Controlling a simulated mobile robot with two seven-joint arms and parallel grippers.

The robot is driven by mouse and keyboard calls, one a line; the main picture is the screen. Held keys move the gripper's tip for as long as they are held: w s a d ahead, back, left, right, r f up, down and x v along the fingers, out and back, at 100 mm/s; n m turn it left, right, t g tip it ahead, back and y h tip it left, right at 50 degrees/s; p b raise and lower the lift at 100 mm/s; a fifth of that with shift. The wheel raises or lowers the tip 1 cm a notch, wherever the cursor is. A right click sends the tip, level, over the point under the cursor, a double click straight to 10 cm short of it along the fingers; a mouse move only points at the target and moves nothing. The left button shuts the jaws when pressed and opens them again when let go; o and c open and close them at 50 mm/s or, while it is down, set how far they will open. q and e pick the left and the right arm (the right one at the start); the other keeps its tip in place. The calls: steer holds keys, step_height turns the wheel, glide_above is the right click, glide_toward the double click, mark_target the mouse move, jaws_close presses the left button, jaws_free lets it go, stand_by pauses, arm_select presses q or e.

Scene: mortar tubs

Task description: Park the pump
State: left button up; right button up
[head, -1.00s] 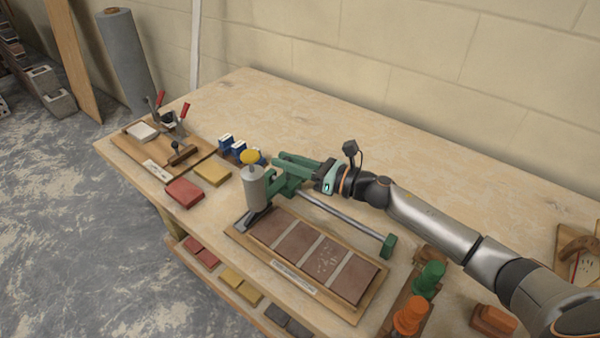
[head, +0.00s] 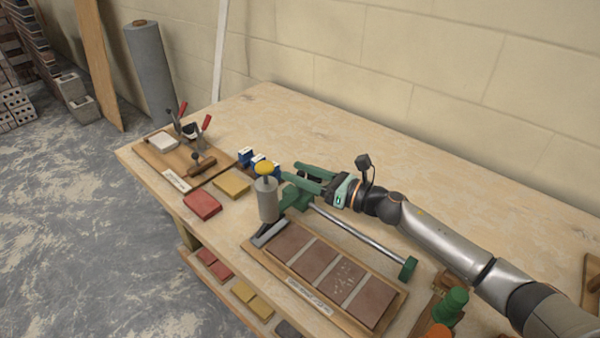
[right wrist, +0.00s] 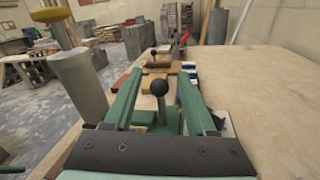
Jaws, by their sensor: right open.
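The pump is a grey cylinder (head: 267,203) with a yellow knob (head: 264,168) on top and a dark flat foot at its base. It stands upright at the left end of a tile board (head: 377,320). A green carriage (head: 297,199) is beside it, at the left end of a steel rail. My right gripper (head: 291,173) is open just behind the cylinder, above the carriage. In the right wrist view, a black ball knob (right wrist: 159,88) on a stem shows between its two green fingers, with gaps on both sides. The cylinder (right wrist: 78,85) is outside the left finger. My left gripper is not in view.
The rail (head: 360,235) ends at a green block (head: 407,268). Red (head: 202,204) and yellow (head: 232,182) blocks and blue items (head: 245,156) lie left of the pump. A clamp board (head: 165,165) is further left. The bench's back is clear up to the wall.

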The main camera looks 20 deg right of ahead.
steer(key=shift+s+d, duration=0.1)
steer(key=shift+s+d+f, duration=0.15)
steer(key=shift+s+d, duration=0.1)
steer(key=b+v, duration=0.2)
steer(key=v, duration=0.9)
steer(key=shift+s+d+b, duration=0.2)
steer(key=shift+s+b, duration=0.05)
steer(key=shift+b, duration=0.15)
